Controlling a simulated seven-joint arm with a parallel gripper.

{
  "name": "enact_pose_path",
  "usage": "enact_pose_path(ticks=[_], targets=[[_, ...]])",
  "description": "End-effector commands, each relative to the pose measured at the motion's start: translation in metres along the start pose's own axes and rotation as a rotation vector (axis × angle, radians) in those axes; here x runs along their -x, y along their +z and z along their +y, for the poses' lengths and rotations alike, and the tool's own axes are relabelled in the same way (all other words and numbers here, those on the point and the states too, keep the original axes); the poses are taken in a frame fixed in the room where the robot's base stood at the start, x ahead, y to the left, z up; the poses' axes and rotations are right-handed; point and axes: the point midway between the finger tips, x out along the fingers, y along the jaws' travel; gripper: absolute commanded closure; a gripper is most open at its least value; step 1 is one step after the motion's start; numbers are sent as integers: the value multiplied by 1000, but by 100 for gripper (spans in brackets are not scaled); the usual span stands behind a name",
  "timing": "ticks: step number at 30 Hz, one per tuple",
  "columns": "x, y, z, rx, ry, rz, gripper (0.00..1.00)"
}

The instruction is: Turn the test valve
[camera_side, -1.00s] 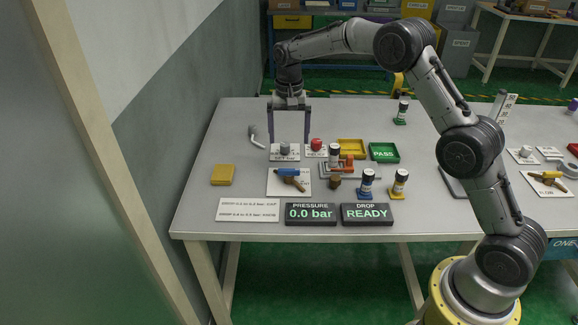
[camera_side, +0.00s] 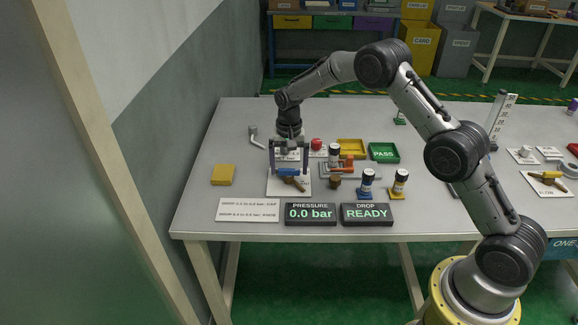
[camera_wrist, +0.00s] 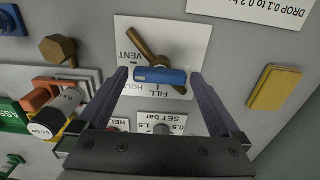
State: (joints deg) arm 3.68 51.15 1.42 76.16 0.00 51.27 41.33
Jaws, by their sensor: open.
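The test valve has a blue handle (camera_wrist: 160,75) on a brass body (camera_wrist: 150,45), mounted on a white plate (camera_wrist: 205,40) marked VENT, FILL and HOLD. In the side view the blue handle (camera_side: 287,172) lies roughly left to right. My gripper (camera_side: 289,170) is open and low over the valve. In the wrist view the fingers of my gripper (camera_wrist: 158,74) stand beyond the two ends of the handle, with a small gap at each side. I cannot tell the exact height of the fingertips.
The PRESSURE display (camera_side: 311,213) reads 0.0 bar and the DROP display (camera_side: 366,213) reads READY. A yellow block (camera_side: 223,175) lies to the left.

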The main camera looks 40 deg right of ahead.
Motion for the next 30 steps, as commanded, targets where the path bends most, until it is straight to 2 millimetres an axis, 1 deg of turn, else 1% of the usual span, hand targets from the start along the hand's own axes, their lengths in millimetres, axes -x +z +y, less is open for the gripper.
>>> enact_pose_path(ticks=[1, 2, 3, 5, 6, 11, 12, 13, 22, 26, 30], targets=[[0, 0, 0, 0, 0, 0, 2], [0, 0, 0, 0, 0, 0, 7], [0, 0, 0, 0, 0, 0, 14], [0, 0, 0, 0, 0, 0, 25], [0, 0, 0, 0, 0, 0, 32], [0, 0, 0, 0, 0, 0, 61], [0, 0, 0, 0, 0, 0, 68], [0, 0, 0, 0, 0, 0, 73], [1, 0, 0, 39, 0, 0, 73], [1, 0, 0, 100, 1, 0, 73], [1, 0, 0, 201, 0, 1, 73]])
